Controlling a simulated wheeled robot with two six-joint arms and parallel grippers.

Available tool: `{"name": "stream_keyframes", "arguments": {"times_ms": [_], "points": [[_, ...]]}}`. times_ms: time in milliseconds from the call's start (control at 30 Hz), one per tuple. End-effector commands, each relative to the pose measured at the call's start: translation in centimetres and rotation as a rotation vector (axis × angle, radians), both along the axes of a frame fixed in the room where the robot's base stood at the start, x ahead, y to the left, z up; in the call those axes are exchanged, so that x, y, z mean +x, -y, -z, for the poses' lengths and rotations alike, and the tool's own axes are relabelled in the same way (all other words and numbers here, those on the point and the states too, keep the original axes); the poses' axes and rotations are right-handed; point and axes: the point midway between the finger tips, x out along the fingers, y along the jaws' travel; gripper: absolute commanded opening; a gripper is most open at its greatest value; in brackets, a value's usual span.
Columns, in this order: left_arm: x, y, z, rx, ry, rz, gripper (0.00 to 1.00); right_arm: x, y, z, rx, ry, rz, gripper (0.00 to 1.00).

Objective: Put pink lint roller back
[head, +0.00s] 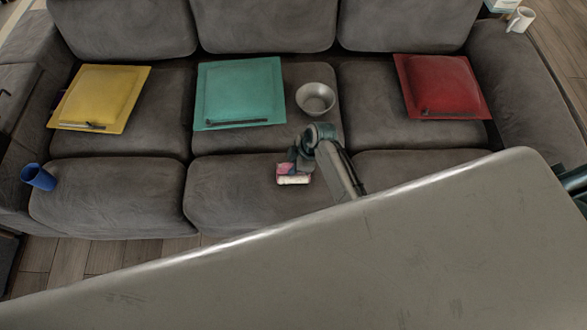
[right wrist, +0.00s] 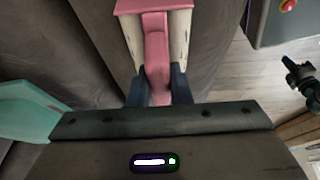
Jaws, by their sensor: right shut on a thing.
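The pink lint roller (head: 293,180) is at the front of the middle sofa seat in the head view, with its white roll toward the front. Whether it touches the cushion I cannot tell. My right gripper (head: 297,162) is shut on it. In the right wrist view the pink handle (right wrist: 157,50) lies between the two dark fingers of my right gripper (right wrist: 157,90), and the pale roll shows behind the handle. My left gripper is not seen in the head view.
A large grey surface (head: 330,270) fills the foreground.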

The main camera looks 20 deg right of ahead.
Motion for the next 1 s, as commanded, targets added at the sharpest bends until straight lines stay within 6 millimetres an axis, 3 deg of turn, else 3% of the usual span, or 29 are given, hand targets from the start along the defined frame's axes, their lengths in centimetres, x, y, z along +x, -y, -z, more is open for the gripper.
{"name": "stream_keyframes", "arguments": {"times_ms": [400, 433, 533, 833, 1000], "points": [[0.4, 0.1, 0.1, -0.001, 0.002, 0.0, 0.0, 0.0, 0.0, 0.4, 0.0, 0.0, 0.0, 0.0], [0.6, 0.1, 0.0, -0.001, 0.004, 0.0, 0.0, 0.0, 0.0, 0.4, 0.0, 0.0, 0.0, 0.22], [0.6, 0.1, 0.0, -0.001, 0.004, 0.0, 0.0, 0.0, 0.0, 0.3, 0.0, 0.0, 0.0, 0.4], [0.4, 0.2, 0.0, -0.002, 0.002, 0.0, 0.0, 0.0, 0.0, 0.2, 0.0, 0.0, 0.0, 0.4], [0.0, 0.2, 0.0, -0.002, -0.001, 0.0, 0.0, -0.1, 0.7, -1.4, -0.002, 0.002, 0.0, 0.4]]}}
